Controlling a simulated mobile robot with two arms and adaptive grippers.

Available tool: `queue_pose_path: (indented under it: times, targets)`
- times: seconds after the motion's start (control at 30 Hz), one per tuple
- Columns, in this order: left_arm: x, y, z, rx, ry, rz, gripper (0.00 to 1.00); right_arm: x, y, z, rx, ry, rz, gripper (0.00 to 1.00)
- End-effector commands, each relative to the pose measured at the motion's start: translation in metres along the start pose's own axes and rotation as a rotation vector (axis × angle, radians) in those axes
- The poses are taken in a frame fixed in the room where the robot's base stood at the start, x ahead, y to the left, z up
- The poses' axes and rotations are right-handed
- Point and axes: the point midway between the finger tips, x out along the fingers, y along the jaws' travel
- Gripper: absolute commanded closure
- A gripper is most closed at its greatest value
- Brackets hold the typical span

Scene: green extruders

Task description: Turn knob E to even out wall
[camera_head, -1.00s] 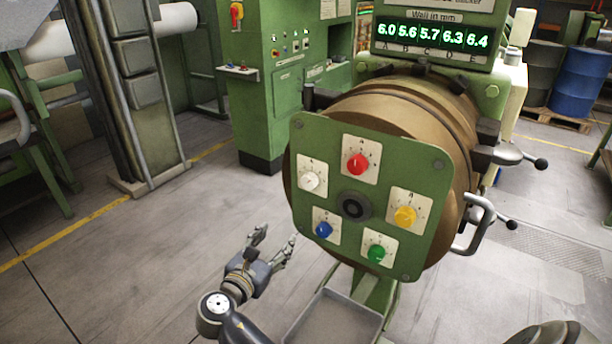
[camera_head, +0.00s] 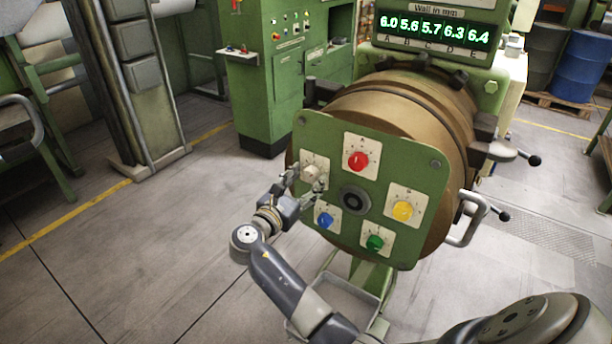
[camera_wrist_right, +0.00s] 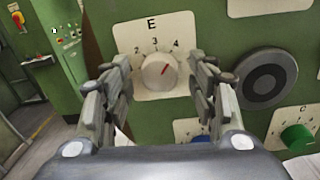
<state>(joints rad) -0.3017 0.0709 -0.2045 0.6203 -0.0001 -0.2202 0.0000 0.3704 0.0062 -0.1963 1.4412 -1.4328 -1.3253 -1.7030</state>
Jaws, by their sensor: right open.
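Knob E is the white knob (camera_head: 311,172) at the left of the green panel (camera_head: 400,150). The gripper (camera_wrist_right: 165,88) shows the same in the wrist view. The display (camera_head: 434,30) reads 6.0, 5.6, 5.7, 6.3, 6.4 over A to E. My left gripper is not in view.
The panel also carries a red knob (camera_head: 358,160), a yellow knob (camera_head: 402,210), a green knob (camera_head: 374,243), a blue knob (camera_head: 326,220) and a dark round hub (camera_head: 355,200). A grey tray (camera_head: 350,295) lies below. The floor at left is clear.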

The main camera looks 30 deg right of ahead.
Motion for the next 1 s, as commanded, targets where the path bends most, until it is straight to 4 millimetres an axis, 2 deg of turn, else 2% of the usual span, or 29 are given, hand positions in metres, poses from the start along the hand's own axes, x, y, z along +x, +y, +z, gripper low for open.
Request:
queue_pose_path:
  times: [0.3,0.5,0.77,1.0]
  targets:
    - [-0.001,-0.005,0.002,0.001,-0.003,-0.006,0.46,0.003,0.0,0.0,0.002,0.0,0.001,0.47]
    - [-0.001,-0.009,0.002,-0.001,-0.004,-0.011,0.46,0.003,0.0,0.0,0.001,0.0,0.001,0.91]
    - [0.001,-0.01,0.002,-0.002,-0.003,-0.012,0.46,0.003,0.0,-0.001,0.011,-0.001,0.001,0.91]
    - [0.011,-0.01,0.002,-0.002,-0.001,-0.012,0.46,0.003,0.0,-0.003,0.1,-0.006,0.002,0.91]
